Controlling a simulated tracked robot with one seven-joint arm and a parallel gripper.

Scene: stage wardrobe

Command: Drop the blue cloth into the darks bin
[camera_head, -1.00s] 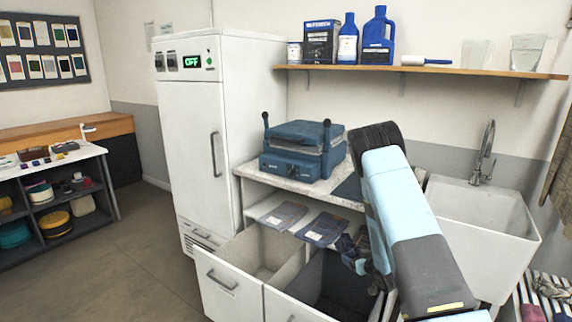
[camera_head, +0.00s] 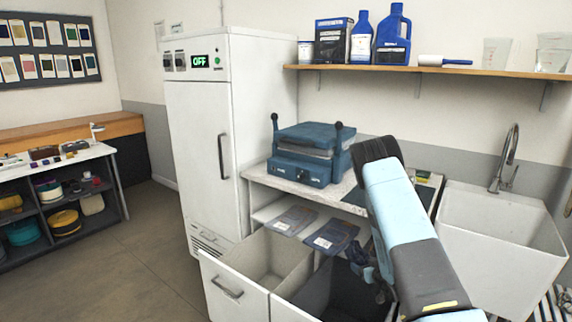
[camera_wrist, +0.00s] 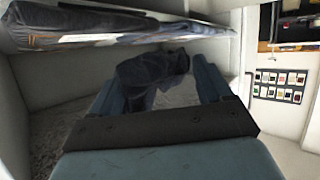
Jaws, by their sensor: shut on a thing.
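My gripper (camera_head: 366,270) hangs over the dark-lined bin (camera_head: 318,283) at its right side, partly hidden by my arm. In the wrist view my gripper (camera_wrist: 160,88) has a crumpled dark blue cloth (camera_wrist: 148,74) between its two fingers. The cloth also shows as a small dark blue shape (camera_head: 357,250) in the head view. The dark-lined bin is pulled out beside a light-lined bin (camera_head: 262,256) with a white front. I cannot tell whether the cloth is below the bin's rim.
Folded dark packets (camera_head: 333,237) lie on a low white shelf behind the bins. A blue press (camera_head: 303,160) stands on the counter above. A white cabinet (camera_head: 198,130) stands left, a sink (camera_head: 490,235) right. The floor (camera_head: 140,255) at left is clear.

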